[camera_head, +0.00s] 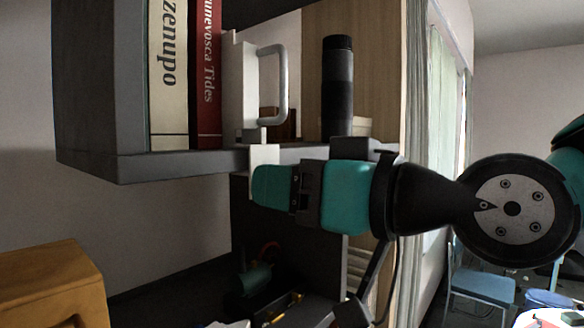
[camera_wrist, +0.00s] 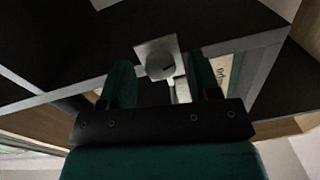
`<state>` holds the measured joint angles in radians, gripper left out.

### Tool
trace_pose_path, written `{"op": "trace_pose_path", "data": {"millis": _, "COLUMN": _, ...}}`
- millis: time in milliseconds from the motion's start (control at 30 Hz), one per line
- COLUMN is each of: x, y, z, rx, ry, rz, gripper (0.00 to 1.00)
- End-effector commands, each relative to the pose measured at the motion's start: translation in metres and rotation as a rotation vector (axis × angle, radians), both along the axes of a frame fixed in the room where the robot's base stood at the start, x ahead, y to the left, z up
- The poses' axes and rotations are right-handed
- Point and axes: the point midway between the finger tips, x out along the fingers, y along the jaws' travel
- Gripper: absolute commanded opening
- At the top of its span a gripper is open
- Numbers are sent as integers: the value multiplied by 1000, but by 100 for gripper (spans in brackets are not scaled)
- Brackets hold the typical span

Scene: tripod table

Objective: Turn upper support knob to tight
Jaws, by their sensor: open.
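A round grey knob (camera_wrist: 160,66) with a dark mark on its face sits on a pale square plate (camera_wrist: 143,48) in the wrist view. My gripper (camera_wrist: 159,64) is open, with one teal finger to each side of the knob in the picture. Gaps show between fingers and knob, and I cannot tell how far ahead it is. In the head view my gripper (camera_head: 262,185) points left, just below the shelf's front edge. A white plate (camera_head: 264,157) hangs from that edge right above the fingertips. The knob is not seen in the head view.
The dark shelf (camera_head: 190,164) holds a cream book (camera_head: 168,70), a red book (camera_head: 208,80), a white piece with a grey handle (camera_head: 282,85) and a black cylinder (camera_head: 338,85). An orange wooden piece (camera_head: 45,285) stands lower left. A blue chair (camera_head: 482,285) stands at right.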

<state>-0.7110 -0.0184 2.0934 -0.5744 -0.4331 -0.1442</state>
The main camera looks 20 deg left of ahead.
Motion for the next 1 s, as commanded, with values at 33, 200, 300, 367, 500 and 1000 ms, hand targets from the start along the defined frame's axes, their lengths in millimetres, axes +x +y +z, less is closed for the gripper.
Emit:
{"op": "trace_pose_path", "data": {"millis": 33, "x": 0, "y": 2, "z": 1, "rx": 0, "ry": 0, "rz": 0, "gripper": 57}}
{"op": "trace_pose_path", "data": {"millis": 200, "x": 1, "y": 2, "z": 0, "rx": 1, "ry": -1, "rz": 0, "gripper": 57}}
{"op": "trace_pose_path", "data": {"millis": 300, "x": 1, "y": 2, "z": 0, "rx": 1, "ry": -1, "rz": 0, "gripper": 52}}
{"op": "trace_pose_path", "data": {"millis": 367, "x": 1, "y": 2, "z": 0, "rx": 1, "ry": -1, "rz": 0, "gripper": 38}}
{"op": "trace_pose_path", "data": {"millis": 500, "x": 1, "y": 2, "z": 0, "rx": 1, "ry": 0, "rz": 0, "gripper": 7}}
{"op": "trace_pose_path", "data": {"millis": 1000, "x": 0, "y": 2, "z": -2, "rx": 46, "ry": 108, "rz": 1, "gripper": 8}}
